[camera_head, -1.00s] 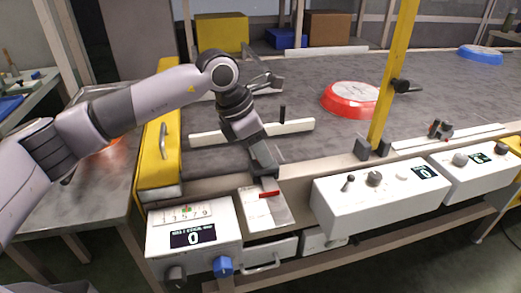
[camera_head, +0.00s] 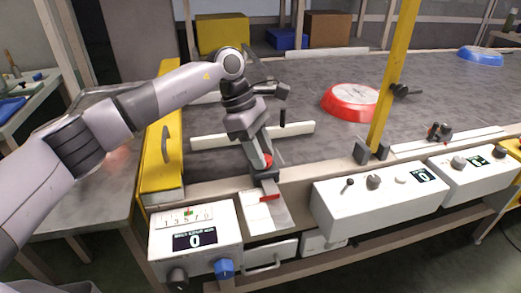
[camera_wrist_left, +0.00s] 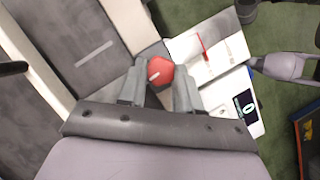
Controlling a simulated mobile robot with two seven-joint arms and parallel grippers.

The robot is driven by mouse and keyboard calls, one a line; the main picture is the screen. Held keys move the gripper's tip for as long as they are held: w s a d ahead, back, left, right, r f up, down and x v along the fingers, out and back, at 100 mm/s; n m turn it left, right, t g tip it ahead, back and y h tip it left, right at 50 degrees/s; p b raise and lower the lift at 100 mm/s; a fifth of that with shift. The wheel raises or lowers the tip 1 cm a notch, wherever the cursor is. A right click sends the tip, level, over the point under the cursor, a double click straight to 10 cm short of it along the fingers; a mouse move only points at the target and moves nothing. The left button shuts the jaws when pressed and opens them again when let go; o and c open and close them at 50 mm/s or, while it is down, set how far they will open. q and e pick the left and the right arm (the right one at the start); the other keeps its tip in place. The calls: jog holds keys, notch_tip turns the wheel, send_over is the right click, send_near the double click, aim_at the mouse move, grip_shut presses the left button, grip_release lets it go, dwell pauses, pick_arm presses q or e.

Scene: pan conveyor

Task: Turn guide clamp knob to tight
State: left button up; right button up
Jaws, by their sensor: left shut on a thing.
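The guide clamp knob is red with a short white mark on its top. It shows in the left wrist view (camera_wrist_left: 161,71) between the two fingers of my left gripper (camera_wrist_left: 160,80). In the head view a part of the red knob (camera_head: 268,160) shows beside the fingers, at the near edge of the conveyor. My left gripper (camera_head: 262,163) points down there and is shut on the knob. The fingers hide much of the knob in the head view. I cannot read a tight or loose setting.
A white guide bar (camera_head: 215,139) with a black post lies behind the knob. A control box (camera_head: 195,238) stands left, another (camera_head: 330,200) right. A yellow post (camera_head: 393,75) rises right.

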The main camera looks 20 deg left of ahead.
dwell(0.4)
pick_arm(q)
jog(key=o, duration=1)
jog(key=shift+o, duration=0.2)
jog(key=shift+r, duration=0.1)
jog(key=v, duration=0.7)
